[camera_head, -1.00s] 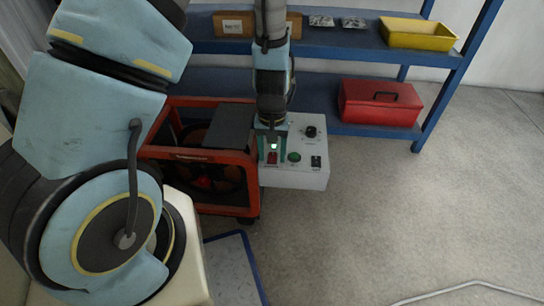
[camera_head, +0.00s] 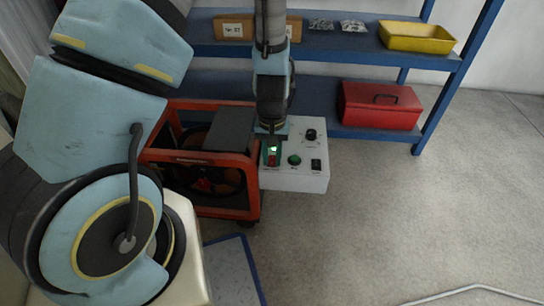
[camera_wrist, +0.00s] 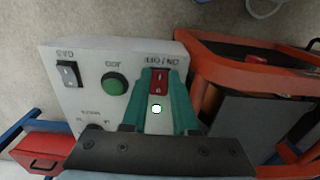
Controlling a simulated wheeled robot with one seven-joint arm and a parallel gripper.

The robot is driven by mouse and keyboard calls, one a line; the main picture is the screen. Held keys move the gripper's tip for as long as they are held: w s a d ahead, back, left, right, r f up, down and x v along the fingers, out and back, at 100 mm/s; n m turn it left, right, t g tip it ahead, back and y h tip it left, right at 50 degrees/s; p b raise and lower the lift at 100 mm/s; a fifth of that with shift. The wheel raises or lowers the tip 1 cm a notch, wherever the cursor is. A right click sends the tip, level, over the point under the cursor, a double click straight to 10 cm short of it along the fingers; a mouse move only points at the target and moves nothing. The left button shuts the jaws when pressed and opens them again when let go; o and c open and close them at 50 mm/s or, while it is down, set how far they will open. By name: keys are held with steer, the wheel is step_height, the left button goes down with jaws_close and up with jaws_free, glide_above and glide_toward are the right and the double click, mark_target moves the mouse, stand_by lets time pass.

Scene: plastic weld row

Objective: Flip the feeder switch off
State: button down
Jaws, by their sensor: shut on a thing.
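The feeder switch is a red rocker (camera_wrist: 160,83) under an ON / OFF label, on a white control box (camera_head: 300,181). It shows in the wrist view between the tips of my teal fingers, and in the head view (camera_head: 272,161) low between them. My gripper (camera_wrist: 160,76) is shut on the red rocker, one finger on each side. I cannot tell the rocker's tilt.
A green JOG button (camera_wrist: 115,84) and a black GAS rocker (camera_wrist: 68,74) sit beside the switch. A black knob (camera_head: 310,135) is above them. An orange-framed machine (camera_head: 200,155) stands left of the box. A blue shelf (camera_head: 340,43) holds a red toolbox (camera_head: 380,105).

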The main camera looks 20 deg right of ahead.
mark_target(273, 156)
steer(key=p, duration=0.1)
steer(key=g+p, duration=0.1)
steer(key=p, duration=0.1)
steer(key=shift+w+r, duration=0.2)
steer(key=shift+r, duration=0.15)
steer(key=shift+w+d+f+g+y+p, duration=0.1)
steer(key=shift+g+y+p, duration=0.2)
steer(key=shift+g+p, duration=0.2)
steer(key=shift+w+d+f+g+y+p, duration=0.1)
steer(key=shift+g+y+p, duration=0.25)
steer(key=shift+p, duration=0.2)
steer(key=c, duration=0.7)
jaws_free()
steer(key=p+v, duration=0.2)
steer(key=v, duration=0.8)
steer(key=shift+r, duration=0.35)
